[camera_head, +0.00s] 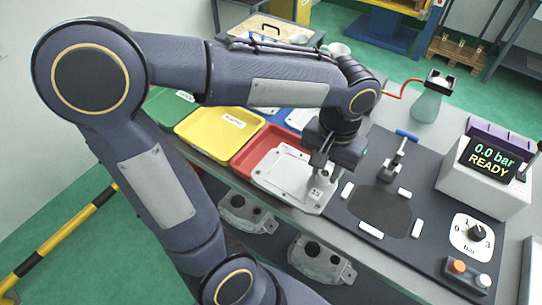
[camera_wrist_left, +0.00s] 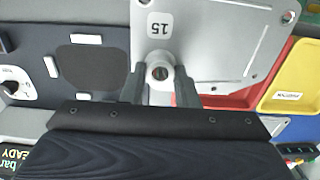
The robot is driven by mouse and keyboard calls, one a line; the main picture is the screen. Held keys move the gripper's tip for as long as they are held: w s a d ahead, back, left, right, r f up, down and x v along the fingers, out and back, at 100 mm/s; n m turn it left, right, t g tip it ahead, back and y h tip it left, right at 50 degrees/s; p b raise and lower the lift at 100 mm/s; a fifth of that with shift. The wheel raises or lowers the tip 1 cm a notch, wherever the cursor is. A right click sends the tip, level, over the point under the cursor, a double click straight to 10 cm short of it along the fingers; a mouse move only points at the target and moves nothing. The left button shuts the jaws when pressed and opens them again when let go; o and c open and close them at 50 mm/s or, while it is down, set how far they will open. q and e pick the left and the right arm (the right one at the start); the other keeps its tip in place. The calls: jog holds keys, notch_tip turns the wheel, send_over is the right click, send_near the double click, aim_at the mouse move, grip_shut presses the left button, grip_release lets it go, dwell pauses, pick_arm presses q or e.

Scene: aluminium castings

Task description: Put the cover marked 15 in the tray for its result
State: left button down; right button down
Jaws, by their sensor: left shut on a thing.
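The grey metal cover marked 15 (camera_head: 285,178) is held flat by my left gripper (camera_head: 322,172), which is shut on its round boss. In the left wrist view the cover (camera_wrist_left: 215,45) fills the upper right, with the label 15 upside down, and the gripper fingers (camera_wrist_left: 160,85) stand either side of the boss. The cover overlaps the front right part of the red tray (camera_head: 249,152); its height above the bench is hard to tell. The yellow tray (camera_head: 205,139) and green tray (camera_head: 168,108) lie to the left, a blue tray (camera_head: 300,117) behind. My right gripper is not in view.
A dark test mat (camera_head: 381,212) with white pads and a blue-handled clamp (camera_head: 400,150) lies to the right. The tester display (camera_head: 486,156) reads 0.0 bar READY. A flask (camera_head: 428,103) stands behind. Two castings (camera_head: 246,212) (camera_head: 321,260) lie below the bench edge.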

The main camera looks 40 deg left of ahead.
pick_arm(q)
jog(key=w+a+f, duration=0.2)
jog(key=a+f, duration=0.1)
jog(key=w+a+f+p, duration=0.1)
jog(key=w+a+f, duration=0.4)
jog(key=a, duration=0.2)
jog(key=shift+w+f+p, duration=0.35)
jog(key=shift+f+p, duration=0.05)
jog(key=f, duration=0.3)
jog(key=shift+w+a+f, duration=0.15)
jog(key=shift+w+a, duration=0.05)
jog(key=shift+w, duration=0.05)
jog(key=shift+f, duration=0.3)
jog(key=shift+f, duration=0.1)
jog(key=c, duration=1.1)
grip_release()
